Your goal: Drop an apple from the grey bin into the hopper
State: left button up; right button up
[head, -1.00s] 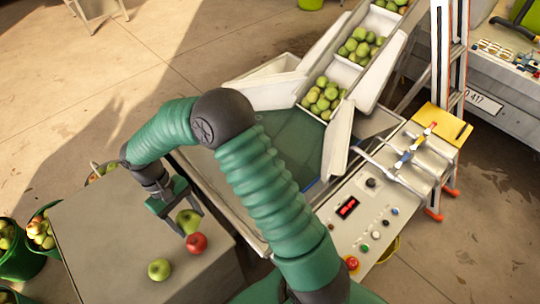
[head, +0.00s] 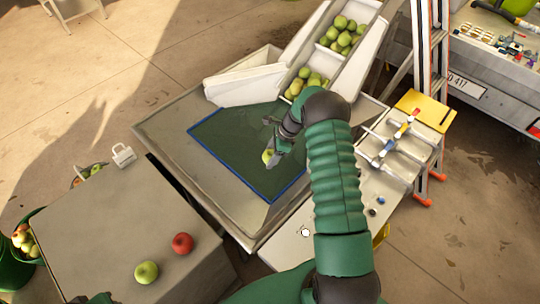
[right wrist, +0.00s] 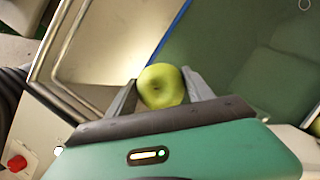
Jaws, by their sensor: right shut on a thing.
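My right gripper (head: 270,157) is shut on a green apple (head: 267,156). It holds the apple over the hopper (head: 160,125), a metal tray with a dark green, blue-edged floor. In the right wrist view the apple (right wrist: 161,86) sits between both fingers (right wrist: 161,92); its height above the floor is hard to tell. The grey bin (head: 95,225) stands at the lower left and looks like a flat-topped grey box. A red apple (head: 182,243) and a green apple (head: 146,272) lie on it. A small part of my left gripper (head: 92,298) shows at the bottom edge; its fingers are unclear.
A white conveyor chute (head: 317,60) with several green apples rises behind the hopper. A control panel (head: 310,245) lies right of the hopper, partly behind my arm. A ladder (head: 425,90) and a yellow plate (head: 425,108) stand further right. Buckets of apples stand at the left.

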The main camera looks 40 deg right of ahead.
notch_tip(320, 180, down, 6)
jog(key=b, duration=0.4)
jog(key=shift+a+r, duration=0.1)
jog(key=shift+r, duration=0.1)
jog(key=o, duration=1.6)
jog(key=v, duration=1.6)
jog(key=shift+r, duration=0.4)
